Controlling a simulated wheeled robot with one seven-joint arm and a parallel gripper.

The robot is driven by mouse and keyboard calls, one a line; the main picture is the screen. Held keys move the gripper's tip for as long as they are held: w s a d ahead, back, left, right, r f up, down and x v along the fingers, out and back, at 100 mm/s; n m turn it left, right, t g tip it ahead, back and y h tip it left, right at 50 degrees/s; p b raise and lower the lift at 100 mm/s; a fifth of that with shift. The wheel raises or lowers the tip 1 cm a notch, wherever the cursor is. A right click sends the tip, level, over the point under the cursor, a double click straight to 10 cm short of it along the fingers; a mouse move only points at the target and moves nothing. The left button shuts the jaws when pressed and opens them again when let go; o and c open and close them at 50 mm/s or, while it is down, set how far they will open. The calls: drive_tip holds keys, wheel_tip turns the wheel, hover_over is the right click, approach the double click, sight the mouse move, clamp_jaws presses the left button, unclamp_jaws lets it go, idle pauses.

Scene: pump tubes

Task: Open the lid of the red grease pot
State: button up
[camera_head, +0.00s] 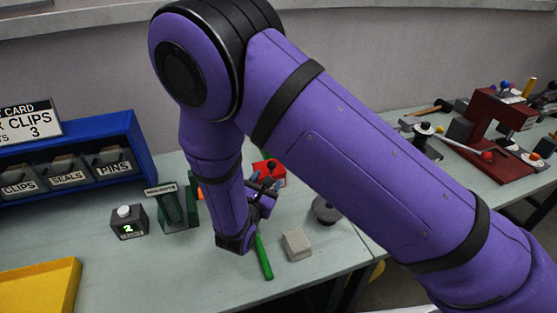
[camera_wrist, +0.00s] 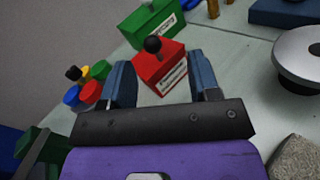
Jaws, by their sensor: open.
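The red grease pot (camera_wrist: 164,76) shows in the wrist view as a red box with a white label on its front and a black ball knob (camera_wrist: 152,44) on top. Its lid looks shut. In the head view the red pot (camera_head: 272,172) is partly hidden behind my arm and gripper. My gripper (camera_wrist: 160,62) is open, with one blue finger to each side of the pot in the wrist view. The fingers look empty. I cannot tell whether either finger touches the pot. In the head view my gripper (camera_head: 264,187) is beside the pot, on its near side.
A green labelled box (camera_wrist: 148,24) stands behind the red pot. Coloured round pieces (camera_wrist: 88,86) lie left. A grey round part (camera_wrist: 302,56) and a stone-like block (camera_head: 296,244) are right. A green rod (camera_head: 263,257), green stand (camera_head: 178,210) and counter box (camera_head: 128,222) are nearby.

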sight(270, 168)
drive_tip(key=shift+a+f+n+t+y, duration=0.2)
drive_tip(key=shift+a+f+n+y, duration=0.2)
drive_tip(key=shift+f, duration=0.25)
drive_tip(key=shift+a+f+n+t+y, duration=0.2)
drive_tip(key=shift+a+f+n+y, duration=0.15)
drive_tip(key=shift+f, duration=0.25)
drive_tip(key=x, duration=1)
drive_tip(key=shift+w+d, duration=0.15)
drive_tip(key=shift+w, duration=0.15)
clamp_jaws()
